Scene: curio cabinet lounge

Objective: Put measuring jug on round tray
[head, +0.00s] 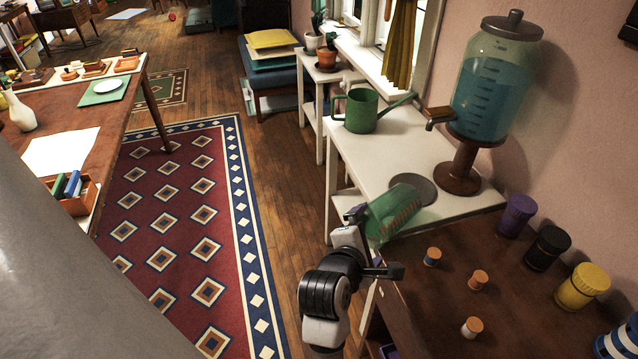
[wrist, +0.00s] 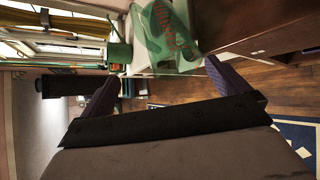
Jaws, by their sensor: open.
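The measuring jug (head: 393,211) is clear green with red markings. In the head view it looks tilted, over the front edge of the white table beside the round tray (head: 412,188). The tray is a flat grey disc on that table, partly hidden behind the jug. I cannot tell whether the jug touches it. My gripper (head: 362,222) is at the jug's left side. In the wrist view, my gripper (wrist: 160,72) has its purple fingers wide apart, and the jug (wrist: 165,38) shows between and just beyond their tips. I cannot tell whether a finger touches it.
A drink dispenser (head: 490,95) with blue liquid stands behind the tray. A green watering can (head: 362,112) is farther back on the white table. The brown table (head: 440,310) at right holds small corked jars (head: 478,280) and lidded canisters (head: 547,247). Open floor lies left.

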